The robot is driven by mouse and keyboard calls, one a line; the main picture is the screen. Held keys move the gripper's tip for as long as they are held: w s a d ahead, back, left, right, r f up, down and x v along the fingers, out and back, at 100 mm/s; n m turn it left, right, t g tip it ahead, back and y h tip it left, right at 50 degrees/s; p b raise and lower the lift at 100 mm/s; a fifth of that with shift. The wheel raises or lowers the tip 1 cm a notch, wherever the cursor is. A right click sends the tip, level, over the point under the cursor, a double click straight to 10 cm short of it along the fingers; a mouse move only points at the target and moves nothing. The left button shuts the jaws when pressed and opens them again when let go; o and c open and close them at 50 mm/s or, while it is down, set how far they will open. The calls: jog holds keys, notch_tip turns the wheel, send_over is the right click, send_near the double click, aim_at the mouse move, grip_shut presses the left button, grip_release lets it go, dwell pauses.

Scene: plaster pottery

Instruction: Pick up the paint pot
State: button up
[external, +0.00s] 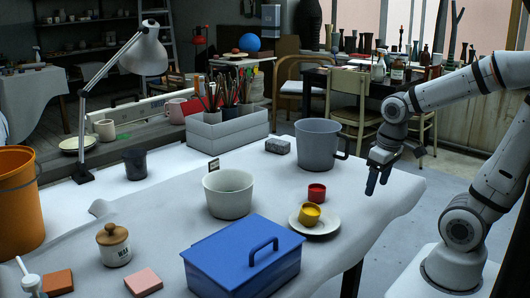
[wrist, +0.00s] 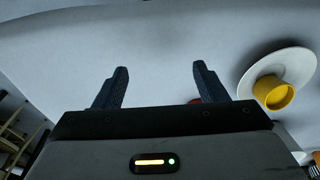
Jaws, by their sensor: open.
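Two small paint pots show in the external view. A red pot (external: 317,192) stands on the white cloth behind the saucer, and a yellow pot (external: 309,214) sits on the pale saucer (external: 327,228). My gripper (external: 377,181) is open and empty, to the right of both pots near the table's right edge. In the wrist view my gripper (wrist: 160,73) has its two dark fingers apart with only cloth between them. There the yellow pot (wrist: 275,94) and saucer (wrist: 247,82) are at right. A bit of the red pot (wrist: 194,101) shows by the right finger's base, mostly hidden.
A grey mug (external: 318,139) stands behind the red pot and a whitish bowl (external: 227,193) to its left. A blue toolbox (external: 240,257) is at the front. The cloth at the table's right edge (external: 385,195) is bare.

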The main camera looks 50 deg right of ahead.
dwell(0.4)
jog(key=c, duration=0.4)
jog(key=shift+o, duration=0.2)
jog(key=shift+w+a+r+p, duration=0.15)
jog(key=shift+a+r+p, duration=0.05)
jog(key=shift+r+p, duration=0.1)
jog(key=w+a+r+m+g+y+p, duration=0.2)
jog(key=w+a+r+m+p, duration=0.2)
jog(key=w+a+p, duration=0.3)
jog(key=m+g+y+p, duration=0.1)
jog(key=m+p, duration=0.2)
jog(key=p, duration=0.2)
send_over(311, 208)
jog(key=shift+d+b+x, duration=0.15)
jog(key=shift+x, duration=2)
jog(key=shift+d+b+x, duration=0.15)
jog(key=shift+x, duration=1.95)
